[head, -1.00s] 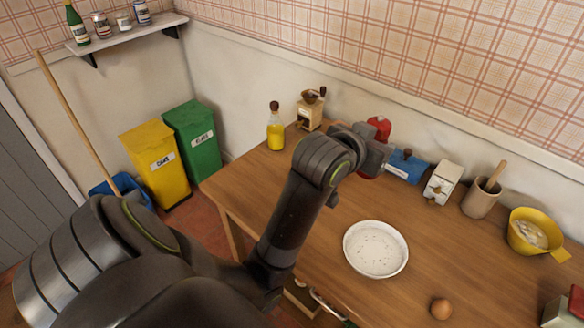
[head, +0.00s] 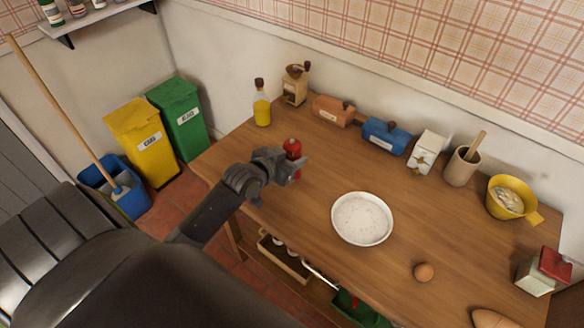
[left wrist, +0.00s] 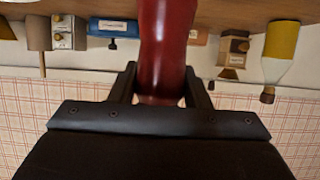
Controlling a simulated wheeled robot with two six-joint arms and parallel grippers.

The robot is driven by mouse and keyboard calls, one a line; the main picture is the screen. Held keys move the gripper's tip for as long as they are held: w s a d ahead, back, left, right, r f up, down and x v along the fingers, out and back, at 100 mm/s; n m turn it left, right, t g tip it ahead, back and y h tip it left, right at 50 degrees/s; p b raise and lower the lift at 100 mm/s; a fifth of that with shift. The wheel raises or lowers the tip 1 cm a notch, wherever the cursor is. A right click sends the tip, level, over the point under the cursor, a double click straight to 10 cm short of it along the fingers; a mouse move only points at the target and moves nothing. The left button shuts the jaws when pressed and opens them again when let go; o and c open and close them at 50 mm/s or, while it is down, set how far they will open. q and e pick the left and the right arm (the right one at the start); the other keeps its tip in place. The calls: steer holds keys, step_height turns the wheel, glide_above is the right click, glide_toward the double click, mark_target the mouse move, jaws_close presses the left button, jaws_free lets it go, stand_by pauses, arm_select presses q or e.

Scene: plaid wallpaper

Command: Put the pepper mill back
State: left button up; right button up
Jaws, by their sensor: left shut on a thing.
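The red pepper mill (head: 292,147) is upright in my left gripper (head: 291,166), over the left part of the wooden table (head: 305,222). In the left wrist view, the glossy red mill (left wrist: 166,40) stands between the two dark fingers of the left gripper (left wrist: 163,88), which are shut on it. The mill's far end runs out of that view at the top, so I cannot tell whether it touches the table. My right gripper is in neither view.
Along the wall stand an oil bottle (head: 262,107), a coffee grinder (head: 294,88), an orange box (head: 333,111), a blue box (head: 384,136), a white box (head: 426,152), a mortar (head: 461,167) and a yellow bowl (head: 505,200).

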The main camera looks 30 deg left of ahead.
arm_select(q)
steer(key=shift+f, duration=2)
steer(key=shift+f, duration=0.1)
steer(key=o, duration=1.2)
steer(key=shift+f, duration=0.1)
steer(key=shift+c, duration=0.2)
steer(key=shift+r, duration=0.25)
steer(key=v, duration=1.2)
steer(key=shift+f, duration=0.1)
